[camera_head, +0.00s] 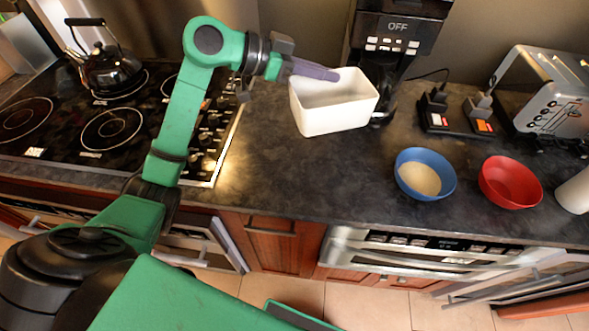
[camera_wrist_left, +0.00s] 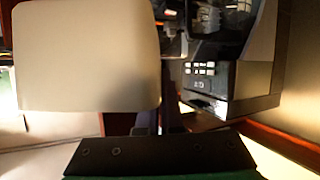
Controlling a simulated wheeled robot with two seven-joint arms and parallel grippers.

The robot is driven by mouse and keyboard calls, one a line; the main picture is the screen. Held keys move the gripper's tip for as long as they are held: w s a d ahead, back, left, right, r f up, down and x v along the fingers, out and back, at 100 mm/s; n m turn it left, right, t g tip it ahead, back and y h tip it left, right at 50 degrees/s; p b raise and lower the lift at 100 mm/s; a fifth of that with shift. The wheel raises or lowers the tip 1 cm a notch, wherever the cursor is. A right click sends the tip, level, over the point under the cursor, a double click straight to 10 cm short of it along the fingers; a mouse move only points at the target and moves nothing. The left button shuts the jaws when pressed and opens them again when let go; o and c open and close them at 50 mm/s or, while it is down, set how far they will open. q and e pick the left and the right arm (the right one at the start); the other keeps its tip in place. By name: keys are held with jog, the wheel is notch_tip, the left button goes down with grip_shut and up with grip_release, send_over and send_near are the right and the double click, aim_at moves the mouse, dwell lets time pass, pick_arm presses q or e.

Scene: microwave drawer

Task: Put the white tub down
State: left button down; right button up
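The white tub (camera_head: 336,118) is an open box, roughly upright, over the dark counter in front of the coffee maker. My left gripper (camera_head: 334,75) reaches in from the left and its fingers are at the tub's back rim, closed on it. In the left wrist view the tub (camera_wrist_left: 88,55) fills the upper left, next to the gripper fingers (camera_wrist_left: 160,120). I cannot tell whether its base touches the counter. My right gripper is in neither view.
A coffee maker (camera_head: 395,35) stands behind the tub. A blue bowl (camera_head: 437,187) with tan contents and a red bowl (camera_head: 511,183) sit to the right. A toaster (camera_head: 560,105) is at far right. A stove with a kettle (camera_head: 110,72) is left. Counter (camera_head: 290,180) in front is clear.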

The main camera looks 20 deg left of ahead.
pick_arm(q)
jog(key=shift+d+f, duration=0.15)
jog(key=shift+f, duration=0.15)
jog(key=f, duration=0.6)
jog(key=d+f, duration=0.1)
jog(key=f, duration=0.6)
jog(key=f+p, duration=0.1)
jog(key=f, duration=0.5)
jog(key=shift+w+d+f, duration=0.15)
jog(key=shift+w+f, duration=0.05)
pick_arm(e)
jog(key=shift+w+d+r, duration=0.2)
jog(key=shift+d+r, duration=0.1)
pick_arm(q)
jog(key=c, duration=1.2)
grip_release()
jog(key=shift+f, duration=0.1)
jog(key=shift+o, duration=0.6)
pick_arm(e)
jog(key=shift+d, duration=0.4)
